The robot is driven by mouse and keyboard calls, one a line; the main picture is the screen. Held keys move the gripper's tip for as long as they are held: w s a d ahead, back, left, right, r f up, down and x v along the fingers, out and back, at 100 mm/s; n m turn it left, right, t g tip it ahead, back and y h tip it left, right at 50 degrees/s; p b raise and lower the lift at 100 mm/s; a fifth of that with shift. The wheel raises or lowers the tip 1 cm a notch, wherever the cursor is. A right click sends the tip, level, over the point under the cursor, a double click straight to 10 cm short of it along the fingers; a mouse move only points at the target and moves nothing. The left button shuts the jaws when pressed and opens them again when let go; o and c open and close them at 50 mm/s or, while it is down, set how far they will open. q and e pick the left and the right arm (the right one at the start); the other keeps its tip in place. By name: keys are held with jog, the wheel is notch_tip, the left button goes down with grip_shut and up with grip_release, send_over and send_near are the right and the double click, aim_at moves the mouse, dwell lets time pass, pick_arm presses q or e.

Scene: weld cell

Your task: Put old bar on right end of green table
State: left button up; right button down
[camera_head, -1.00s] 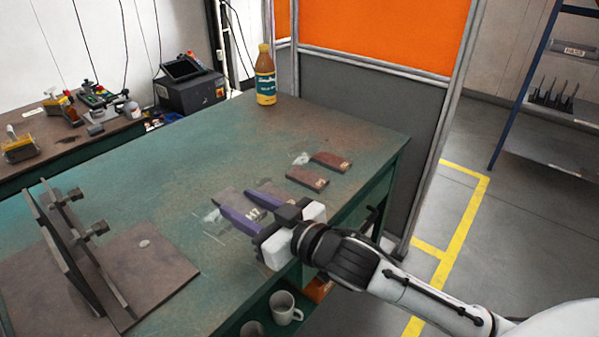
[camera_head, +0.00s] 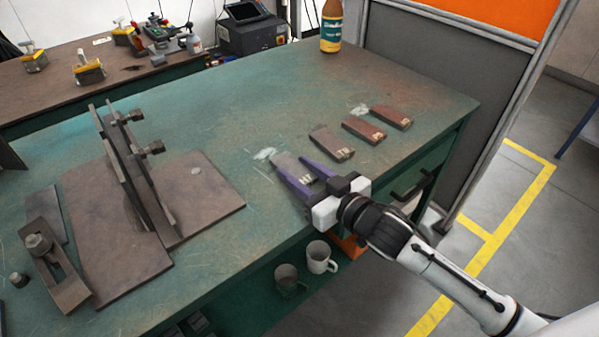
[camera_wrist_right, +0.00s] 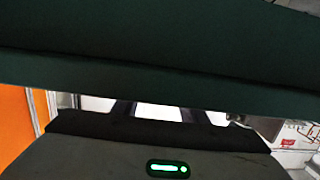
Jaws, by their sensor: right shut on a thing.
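A flat grey bar (camera_head: 287,160) with pale lettering lies at the near edge of the green table (camera_head: 230,130). My right gripper (camera_head: 292,166) has its purple fingers along both sides of this bar and is shut on it. I cannot tell whether the bar touches the table top. A brown-grey bar (camera_head: 331,145) and two redder bars, one in the middle (camera_head: 363,130) and one farther right (camera_head: 393,117), lie in a row toward the table's right end. Which is the old bar is not clear. The wrist view is mostly dark green, with no bar visible. My left gripper is not in view.
A brown plate (camera_head: 205,205) with upright plates and clamps (camera_head: 150,148) stands on the table's left part. A bottle (camera_head: 331,27) stands at the back. Mugs (camera_head: 320,257) sit on a shelf below. The table's right end beyond the bars is clear.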

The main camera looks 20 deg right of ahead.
jog(key=shift+r, duration=0.2)
jog(key=shift+f, duration=0.15)
jog(key=c, duration=1.1)
grip_release()
jog(key=shift+f, duration=0.1)
jog(key=shift+s, duration=0.15)
jog(key=v, duration=1.1)
jog(key=shift+s+d+p, duration=0.15)
jog(key=shift+s+p, duration=0.2)
